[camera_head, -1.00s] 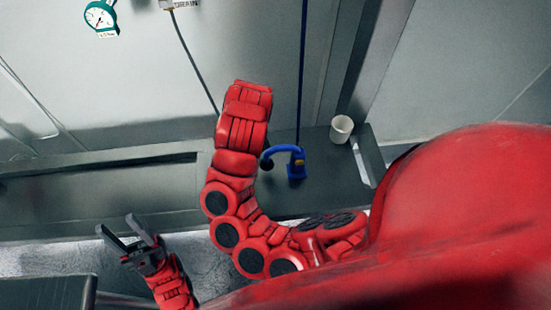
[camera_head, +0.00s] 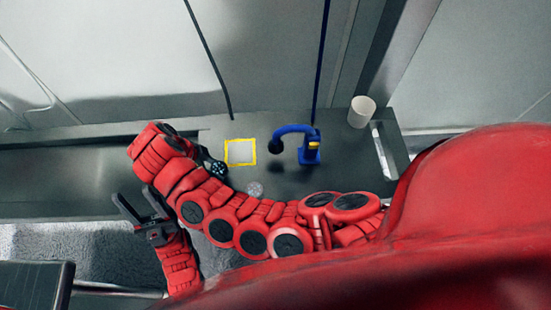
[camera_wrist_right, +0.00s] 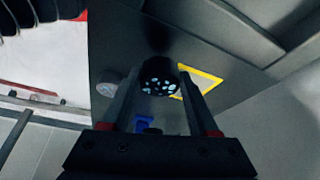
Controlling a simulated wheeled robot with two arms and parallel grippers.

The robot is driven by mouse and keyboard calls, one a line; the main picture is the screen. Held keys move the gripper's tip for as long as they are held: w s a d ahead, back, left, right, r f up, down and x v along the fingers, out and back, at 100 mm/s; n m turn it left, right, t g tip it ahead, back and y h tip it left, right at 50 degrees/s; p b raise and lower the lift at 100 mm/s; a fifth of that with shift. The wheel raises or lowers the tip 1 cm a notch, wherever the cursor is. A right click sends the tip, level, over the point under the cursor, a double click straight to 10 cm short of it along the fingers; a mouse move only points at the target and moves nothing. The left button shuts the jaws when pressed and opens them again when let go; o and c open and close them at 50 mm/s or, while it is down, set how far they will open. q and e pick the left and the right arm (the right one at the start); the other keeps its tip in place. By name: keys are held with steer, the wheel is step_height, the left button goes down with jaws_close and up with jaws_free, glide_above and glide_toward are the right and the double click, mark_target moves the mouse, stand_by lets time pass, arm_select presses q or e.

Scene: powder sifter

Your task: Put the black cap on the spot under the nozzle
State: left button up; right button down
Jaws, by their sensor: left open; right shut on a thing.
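The black cap (camera_wrist_right: 160,75), with pale holes in its face, is held between the fingers of my right gripper (camera_wrist_right: 160,80). In the head view the cap (camera_head: 217,168) is a small dark piece at the end of my right arm, just left of a yellow-outlined square (camera_head: 240,152) on the counter. The blue nozzle (camera_head: 292,131) has a dark round end and arches over the counter right of that square. The spot directly under it shows no clear mark. My left gripper (camera_head: 138,207) is open and empty at the lower left.
A white cup (camera_head: 361,112) stands at the counter's right end. A pale round disc (camera_head: 255,189) lies on the counter (camera_head: 290,182) below the square; it also shows in the wrist view (camera_wrist_right: 110,82). A sunken basin (camera_head: 70,172) lies to the left.

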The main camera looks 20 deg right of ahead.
mark_target(270, 148)
steer(key=d, duration=0.6)
steer(key=d+p, duration=0.1)
steer(key=d, duration=0.6)
steer(key=shift+w, duration=0.2)
steer(key=d+p, duration=0.1)
steer(key=d, duration=0.4)
steer(key=shift+d, duration=0.15)
steer(key=shift+w+f+p, duration=0.1)
steer(key=shift+f+p, duration=0.2)
steer(key=shift+f, duration=0.05)
steer(key=shift+a, duration=0.2)
steer(key=shift+f+b, duration=0.65)
steer(key=shift+c, duration=0.8)
jaws_free()
